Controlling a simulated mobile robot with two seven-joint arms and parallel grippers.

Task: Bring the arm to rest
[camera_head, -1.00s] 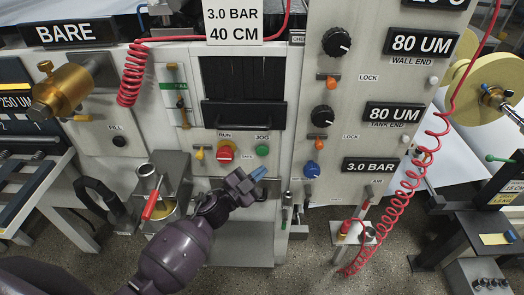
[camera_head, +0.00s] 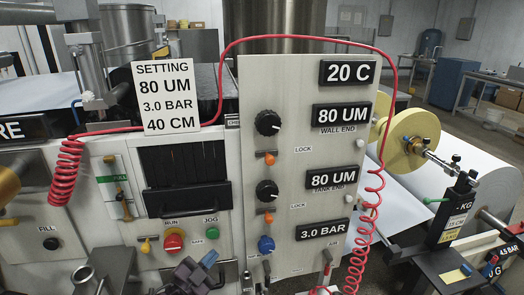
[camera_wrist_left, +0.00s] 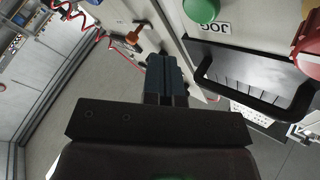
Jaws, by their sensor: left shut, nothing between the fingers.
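My left gripper (camera_head: 208,259) shows at the bottom of the head view, in front of the machine's front and just below the green JOG button (camera_head: 211,232). Its blue fingers are together and empty. Most of the left arm is below the head view's edge. My right gripper is not in view.
A red RUN button (camera_head: 173,242) is left of the green one. The control panel (camera_head: 275,90) with knobs and displays stands right of the gripper. A coiled red hose (camera_head: 364,225) hangs along its right edge. A cream roll (camera_head: 412,135) is farther right.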

